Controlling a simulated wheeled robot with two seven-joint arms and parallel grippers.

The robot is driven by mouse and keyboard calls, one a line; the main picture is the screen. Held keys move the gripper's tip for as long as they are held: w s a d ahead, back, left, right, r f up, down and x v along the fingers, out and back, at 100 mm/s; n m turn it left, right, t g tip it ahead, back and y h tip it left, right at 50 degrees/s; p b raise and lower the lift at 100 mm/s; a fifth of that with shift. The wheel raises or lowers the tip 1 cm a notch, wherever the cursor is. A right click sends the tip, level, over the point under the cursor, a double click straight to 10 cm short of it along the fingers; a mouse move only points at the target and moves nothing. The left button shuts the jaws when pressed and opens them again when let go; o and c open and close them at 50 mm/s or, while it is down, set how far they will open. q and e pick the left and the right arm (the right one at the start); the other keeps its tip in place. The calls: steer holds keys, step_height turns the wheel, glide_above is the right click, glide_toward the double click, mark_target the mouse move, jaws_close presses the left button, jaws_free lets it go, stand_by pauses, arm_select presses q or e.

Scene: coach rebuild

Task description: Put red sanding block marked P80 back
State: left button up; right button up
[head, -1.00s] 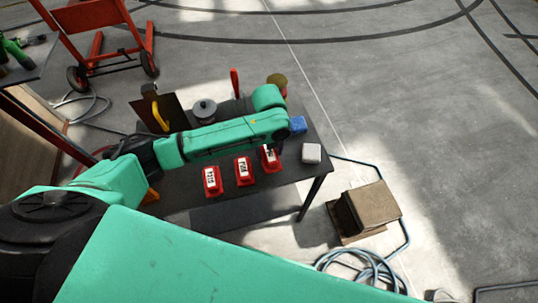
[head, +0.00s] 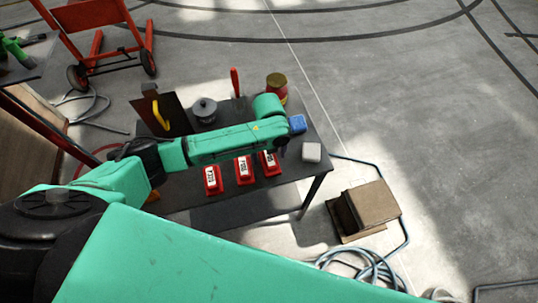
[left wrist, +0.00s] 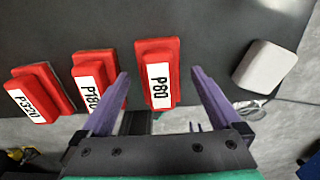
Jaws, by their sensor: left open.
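The red sanding block marked P80 (left wrist: 158,76) lies on the dark table (head: 205,215), at the right end of a row of red blocks. In the head view the P80 block (head: 270,166) is partly hidden by my left arm. My left gripper (left wrist: 159,74) is open, its two purple fingers on either side of the P80 block in the left wrist view; I cannot tell how far above it they are. The blocks marked P180 (left wrist: 97,80) and P320 (left wrist: 38,92) lie to its left. My right gripper is not in view.
A white block (head: 311,152) lies right of the P80 block. A blue block (head: 297,124) shows by my arm's end. A brown box (head: 375,205) is on the floor at right.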

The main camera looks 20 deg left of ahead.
arm_select(q)
step_height(320, 180, up, 12)
steer(key=shift+f+b, duration=0.25)
steer(key=shift+b, duration=0.15)
